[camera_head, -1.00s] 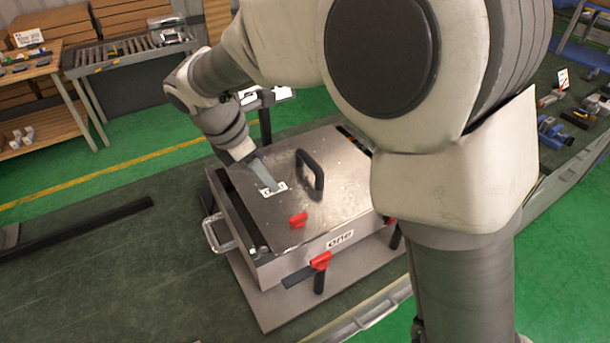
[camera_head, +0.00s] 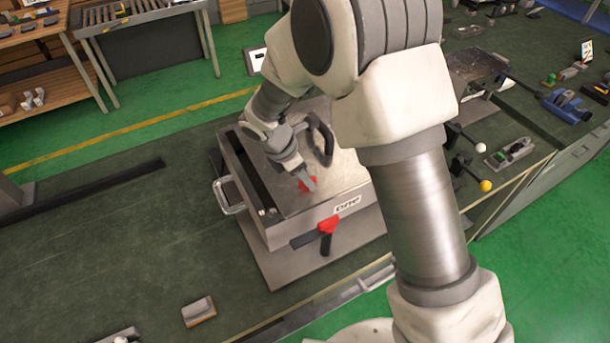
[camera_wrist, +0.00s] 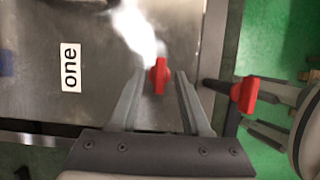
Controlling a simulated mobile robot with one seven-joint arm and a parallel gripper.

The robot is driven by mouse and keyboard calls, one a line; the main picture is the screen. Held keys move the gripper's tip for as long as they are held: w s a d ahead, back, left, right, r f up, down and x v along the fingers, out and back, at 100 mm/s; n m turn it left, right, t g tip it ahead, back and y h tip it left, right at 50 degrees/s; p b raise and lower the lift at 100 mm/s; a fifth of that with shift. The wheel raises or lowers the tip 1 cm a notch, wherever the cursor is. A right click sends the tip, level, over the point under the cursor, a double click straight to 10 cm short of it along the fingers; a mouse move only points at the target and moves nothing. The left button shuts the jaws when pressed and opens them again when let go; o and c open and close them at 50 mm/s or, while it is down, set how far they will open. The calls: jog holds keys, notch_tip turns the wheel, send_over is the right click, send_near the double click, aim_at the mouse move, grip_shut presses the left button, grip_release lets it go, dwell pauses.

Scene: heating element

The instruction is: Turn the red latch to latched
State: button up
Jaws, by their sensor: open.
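The red latch (camera_head: 308,184) is a small red knob on the metal lid (camera_head: 345,178) of the box. In the wrist view the red latch (camera_wrist: 159,76) lies between the tips of my open gripper (camera_wrist: 162,80), with a gap on both sides. In the head view my gripper (camera_head: 306,180) reaches down to the latch and partly covers it. A second red piece (camera_head: 328,225) sits on a dark bar at the box's front wall; this red piece (camera_wrist: 246,94) also shows at the right in the wrist view.
A black handle (camera_head: 322,140) stands on the lid close beside my gripper. A small block (camera_head: 199,311) lies on the open green-grey bench surface.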

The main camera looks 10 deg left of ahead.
jog(key=shift+d+f, duration=0.1)
jog(key=shift+f, duration=0.25)
grip_shut()
jog(key=shift+w, duration=0.1)
